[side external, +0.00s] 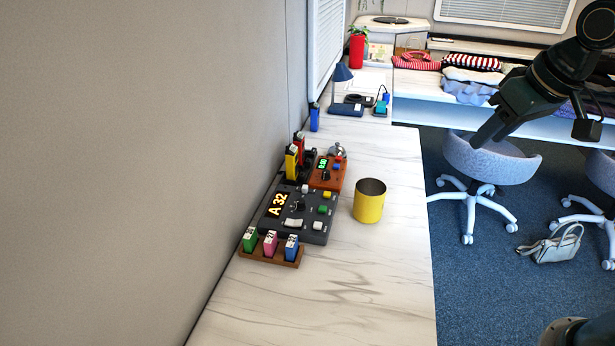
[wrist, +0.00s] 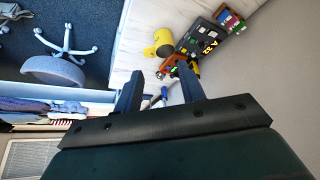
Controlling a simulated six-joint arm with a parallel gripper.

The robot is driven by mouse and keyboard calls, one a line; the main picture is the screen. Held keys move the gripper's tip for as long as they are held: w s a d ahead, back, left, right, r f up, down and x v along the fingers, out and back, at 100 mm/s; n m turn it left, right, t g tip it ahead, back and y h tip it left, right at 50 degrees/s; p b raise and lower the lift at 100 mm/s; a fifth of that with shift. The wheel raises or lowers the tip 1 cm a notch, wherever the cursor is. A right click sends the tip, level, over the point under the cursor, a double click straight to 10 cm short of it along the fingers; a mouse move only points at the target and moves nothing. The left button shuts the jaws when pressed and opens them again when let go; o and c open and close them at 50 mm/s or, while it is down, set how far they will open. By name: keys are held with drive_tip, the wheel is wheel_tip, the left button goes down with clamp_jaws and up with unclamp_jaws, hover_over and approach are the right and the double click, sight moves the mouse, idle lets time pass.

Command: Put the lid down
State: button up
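A yellow cup (side external: 369,203) stands upright and open-topped on the pale marbled counter (side external: 350,290); it also shows in the wrist view (wrist: 159,44). My gripper (side external: 474,142) is in the air at the upper right, beyond the counter's right edge and well apart from the cup. In the wrist view the two dark fingers of my gripper (wrist: 158,77) are spread, with no held object visible between them.
A dark panel with a lit display (side external: 299,212), an orange-brown box (side external: 327,172) and a wooden rack (side external: 270,254) of coloured pieces stand left of the cup. A blue lamp (side external: 342,75) is farther back. The counter's front is clear. Chairs (side external: 492,158) stand beyond the right edge.

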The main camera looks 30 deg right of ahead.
drive_tip(key=s+a+f+n, duration=0.1)
drive_tip(key=s+f, duration=0.1)
drive_tip(key=s, duration=1)
drive_tip(key=shift+a, duration=0.35)
